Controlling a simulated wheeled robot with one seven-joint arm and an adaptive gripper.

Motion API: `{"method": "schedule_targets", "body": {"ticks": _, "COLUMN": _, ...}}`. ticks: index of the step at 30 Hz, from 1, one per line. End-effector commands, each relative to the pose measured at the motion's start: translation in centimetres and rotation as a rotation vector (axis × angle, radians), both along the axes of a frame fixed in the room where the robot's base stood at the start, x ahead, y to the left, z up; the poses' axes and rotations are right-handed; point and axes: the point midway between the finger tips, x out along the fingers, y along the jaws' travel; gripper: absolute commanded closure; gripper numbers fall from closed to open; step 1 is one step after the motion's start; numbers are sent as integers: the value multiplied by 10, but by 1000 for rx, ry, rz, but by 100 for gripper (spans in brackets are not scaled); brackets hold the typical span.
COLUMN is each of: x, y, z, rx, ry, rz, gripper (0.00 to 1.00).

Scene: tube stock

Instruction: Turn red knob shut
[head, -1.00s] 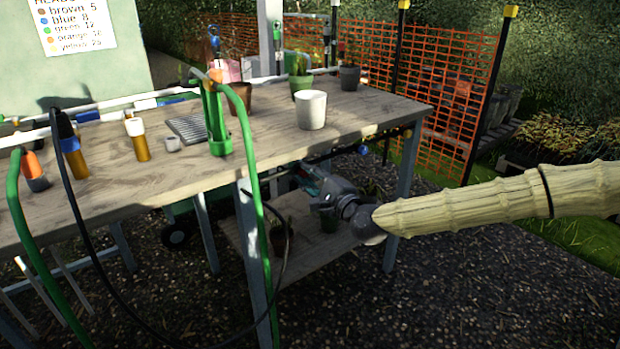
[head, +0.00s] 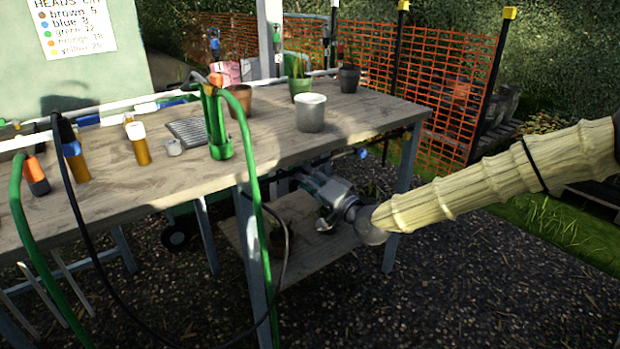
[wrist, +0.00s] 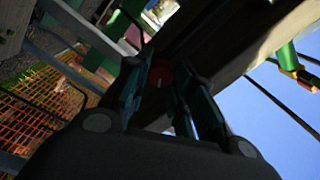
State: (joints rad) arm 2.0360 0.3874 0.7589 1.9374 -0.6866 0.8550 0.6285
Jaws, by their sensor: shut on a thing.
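The red knob (wrist: 160,74) shows dimly in the wrist view, between the two teal fingers of my gripper (wrist: 163,85). The fingers are shut on it from both sides, and a small pale mark shows on its face. In the head view my gripper (head: 306,183) is under the front edge of the wooden bench, pointing left and away, above the lower shelf. The red knob is hidden in the head view by the bench and my gripper.
The bench top (head: 270,130) is just above my gripper, and a bench leg (head: 404,190) stands near my wrist. A small blue part (head: 362,153) sits under the bench edge. A white pot (head: 311,115) stands above. Hoses hang left; gravel in front is clear.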

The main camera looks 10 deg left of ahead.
Motion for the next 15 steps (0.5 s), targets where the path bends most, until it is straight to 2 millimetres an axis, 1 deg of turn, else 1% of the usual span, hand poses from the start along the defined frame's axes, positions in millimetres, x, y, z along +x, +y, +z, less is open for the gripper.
{"method": "schedule_targets", "body": {"ticks": 15, "x": 1, "y": 0, "z": 1, "rx": -349, "ry": -347, "rz": 0, "gripper": 100}}
